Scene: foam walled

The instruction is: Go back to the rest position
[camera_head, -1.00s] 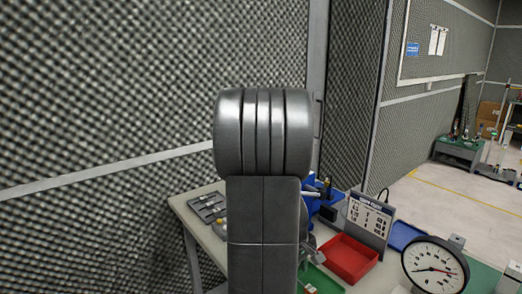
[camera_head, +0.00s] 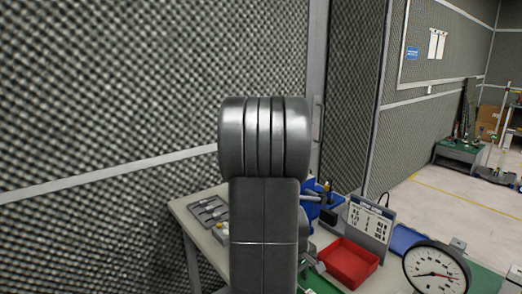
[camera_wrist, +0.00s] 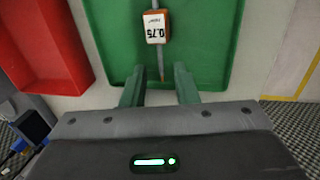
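My gripper (camera_wrist: 159,84) shows in the wrist view, its two green fingers apart with nothing held between them. Beyond the fingertips is a green tray (camera_wrist: 215,70). In it lies a small item with a white and orange label reading 0.75 (camera_wrist: 155,27), its thin shaft pointing toward the gap between the fingers. How high the gripper is above the tray is hard to tell.
A red tray (camera_head: 348,262) lies beside the green one and also shows in the wrist view (camera_wrist: 45,45). A dial gauge (camera_head: 436,270), a sign board (camera_head: 370,218) and blue items (camera_head: 325,205) stand on the table. A foam wall (camera_head: 110,90) rises behind. Open floor (camera_head: 450,205) is at right.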

